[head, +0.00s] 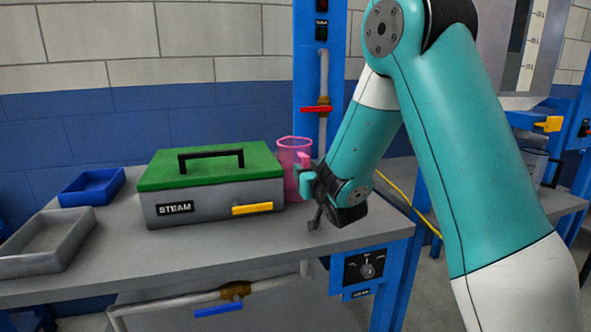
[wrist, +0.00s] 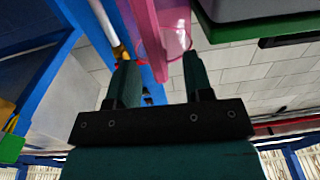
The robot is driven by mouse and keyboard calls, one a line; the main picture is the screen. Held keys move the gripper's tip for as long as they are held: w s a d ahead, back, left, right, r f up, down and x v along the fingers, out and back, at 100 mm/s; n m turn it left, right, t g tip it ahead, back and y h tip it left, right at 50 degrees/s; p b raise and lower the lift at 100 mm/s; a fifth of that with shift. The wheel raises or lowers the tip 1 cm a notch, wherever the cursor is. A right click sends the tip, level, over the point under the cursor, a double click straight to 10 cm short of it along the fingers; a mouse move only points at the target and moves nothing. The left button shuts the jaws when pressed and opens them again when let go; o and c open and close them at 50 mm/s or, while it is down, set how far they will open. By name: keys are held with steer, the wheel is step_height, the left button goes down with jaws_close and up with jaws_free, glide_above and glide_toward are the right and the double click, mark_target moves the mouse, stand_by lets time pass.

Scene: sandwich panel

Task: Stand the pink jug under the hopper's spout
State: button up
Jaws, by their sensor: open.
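The pink jug (head: 291,160) stands upright on the grey bench, just right of the steam box. Its handle side faces my gripper (head: 309,188), which is right beside it at the end of my teal arm. In the wrist view the pink jug (wrist: 172,22) shows upside down beyond my open gripper (wrist: 160,72). Its pink handle strip reaches between the two fingers, with gaps visible on both sides. My gripper partly hides the jug's lower part in the head view. A grey hopper-like body (head: 522,101) with a scale is at the upper right; its spout is not clear.
The steam box (head: 215,203) with a green lid is close left of the jug. A blue tray (head: 92,187) and a grey tray (head: 44,265) lie farther left. A blue post with a red-handled valve (head: 317,108) rises behind. A clear container (head: 534,161) stands at the right.

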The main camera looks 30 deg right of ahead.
mark_target(303, 164)
steer(key=shift+p+x, duration=1.4)
steer(key=shift+x, duration=0.95)
steer(key=shift+d+r, duration=0.1)
steer(key=shift+r, duration=0.05)
jaws_close()
